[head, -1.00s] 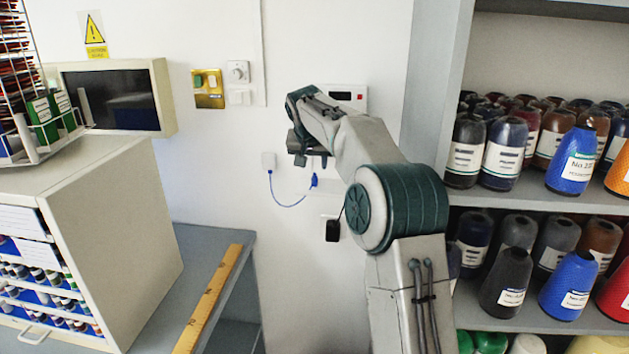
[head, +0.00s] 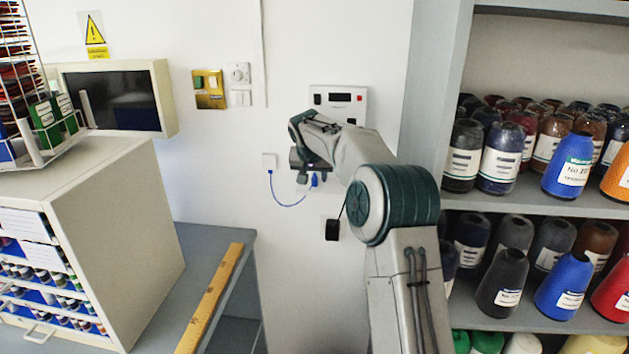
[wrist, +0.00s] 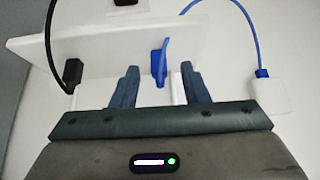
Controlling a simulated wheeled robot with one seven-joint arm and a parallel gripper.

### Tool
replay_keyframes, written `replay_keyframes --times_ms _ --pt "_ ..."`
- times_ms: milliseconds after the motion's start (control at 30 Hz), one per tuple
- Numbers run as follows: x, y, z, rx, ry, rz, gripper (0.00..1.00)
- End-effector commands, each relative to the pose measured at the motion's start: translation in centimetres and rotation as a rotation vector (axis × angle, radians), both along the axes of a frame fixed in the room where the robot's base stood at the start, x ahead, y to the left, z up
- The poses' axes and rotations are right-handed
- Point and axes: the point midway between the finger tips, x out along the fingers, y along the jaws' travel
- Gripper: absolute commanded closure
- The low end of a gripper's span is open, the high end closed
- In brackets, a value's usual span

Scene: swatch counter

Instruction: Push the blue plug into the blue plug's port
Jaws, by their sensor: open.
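The blue plug (head: 314,181) is at the wall in the head view, on a blue cord that loops left to a white wall box (head: 269,160). In the wrist view the blue plug (wrist: 158,66) lies between the two spread fingers of my gripper (wrist: 160,70), with a gap on each side. My gripper (head: 310,168) is open and holds nothing. A white plate (wrist: 105,50) is beside the plug in the wrist view. I cannot make out the plug's port or whether the plug's prongs are in anything.
A black plug (head: 332,229) with a black cord is on the wall below right; it also shows in the wrist view (wrist: 73,72). A white panel (head: 355,98) with a red button is above. Shelves of thread cones (head: 565,170) stand right, a cabinet (head: 110,230) left.

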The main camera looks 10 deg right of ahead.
Motion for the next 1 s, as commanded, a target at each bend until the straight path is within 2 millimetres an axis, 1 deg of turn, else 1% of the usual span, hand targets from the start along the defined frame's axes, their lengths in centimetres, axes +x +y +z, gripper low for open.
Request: replay_keyframes --times_ms 200,267,300,333,367,767,867,1000 --pt "0.0 0.0 0.0 0.000 0.000 0.000 0.59" --pt "0.0 0.0 0.0 0.000 0.000 0.000 0.76" --pt "0.0 0.0 0.0 0.000 0.000 0.000 0.87" --pt "0.0 0.0 0.0 0.000 0.000 0.000 0.95" --pt "0.0 0.0 0.0 0.000 0.000 0.000 1.00" --pt "0.0 0.0 0.3 0.000 -0.001 0.000 1.00" --pt "0.0 0.0 0.8 0.000 -0.002 -0.001 1.00" --pt "0.0 0.0 2.3 0.000 -0.003 -0.002 1.00"
